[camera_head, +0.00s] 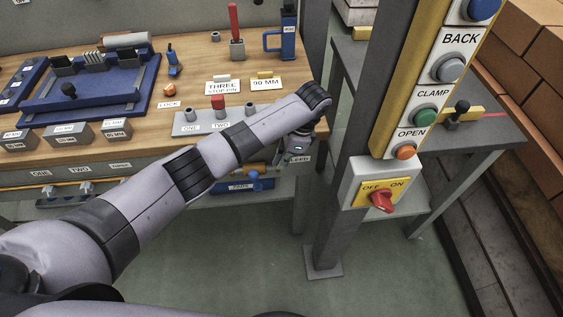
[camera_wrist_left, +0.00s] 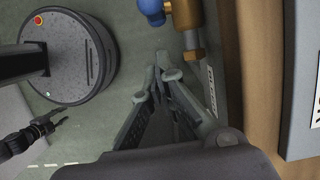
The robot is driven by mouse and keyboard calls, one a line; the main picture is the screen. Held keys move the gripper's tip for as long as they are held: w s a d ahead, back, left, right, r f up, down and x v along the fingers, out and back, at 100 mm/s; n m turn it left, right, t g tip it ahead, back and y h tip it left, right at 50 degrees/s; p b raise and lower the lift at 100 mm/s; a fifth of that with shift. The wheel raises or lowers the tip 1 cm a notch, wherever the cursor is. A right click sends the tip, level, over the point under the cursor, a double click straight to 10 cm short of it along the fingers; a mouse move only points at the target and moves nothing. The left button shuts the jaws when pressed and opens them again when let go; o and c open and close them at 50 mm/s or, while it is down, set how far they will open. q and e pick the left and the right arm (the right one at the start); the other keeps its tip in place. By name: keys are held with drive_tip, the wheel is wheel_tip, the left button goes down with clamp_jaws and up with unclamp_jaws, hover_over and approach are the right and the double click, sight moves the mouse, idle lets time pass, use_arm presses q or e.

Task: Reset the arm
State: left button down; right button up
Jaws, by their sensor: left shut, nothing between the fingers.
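My left arm reaches from the lower left across the head view. Its gripper (camera_head: 297,150) points down just off the front right corner of the wooden bench (camera_head: 150,150). In the left wrist view the gripper's two fingers (camera_wrist_left: 168,75) come together at the tips, shut with nothing between them. A brass fitting (camera_wrist_left: 190,30) with a blue knob (camera_wrist_left: 152,10) lies just beyond the fingertips in that view; I cannot tell whether they touch. A dark jointed part (camera_wrist_left: 42,128) at the lower left there looks like my right gripper; its jaws are too small to read.
A grey post carries a yellow button panel (camera_head: 398,80) and an off/on box with a red switch (camera_head: 382,200), right of the gripper. A block with a red peg (camera_head: 218,103) sits on the bench behind the forearm. The green floor (camera_head: 240,250) in front is clear.

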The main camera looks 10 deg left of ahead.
use_arm(q)
drive_tip(key=shift+f, duration=0.1)
drive_tip(key=s+a+f+n+h, duration=0.15)
drive_tip(key=s+f, duration=0.35)
drive_tip(key=f, duration=0.5)
drive_tip(key=s+a+f+n+h, duration=0.1)
drive_tip(key=s+f+n, duration=0.2)
drive_tip(key=s+f, duration=0.5)
drive_tip(key=s+a+f+n+h, duration=0.1)
drive_tip(key=s+a+f+n, duration=0.15)
drive_tip(key=f, duration=1.05)
drive_tip(key=s+a+f+n, duration=0.1)
drive_tip(key=s+a+f, duration=0.2)
drive_tip(key=s, duration=0.7)
drive_tip(key=s+a+f+n+t, duration=0.1)
drive_tip(key=s+f, duration=0.3)
drive_tip(key=s, duration=0.7)
drive_tip(key=s+a+f+n+t, duration=0.1)
drive_tip(key=s+a+f+n, duration=0.2)
drive_tip(key=s, duration=0.8)
drive_tip(key=shift+a+f, duration=0.85)
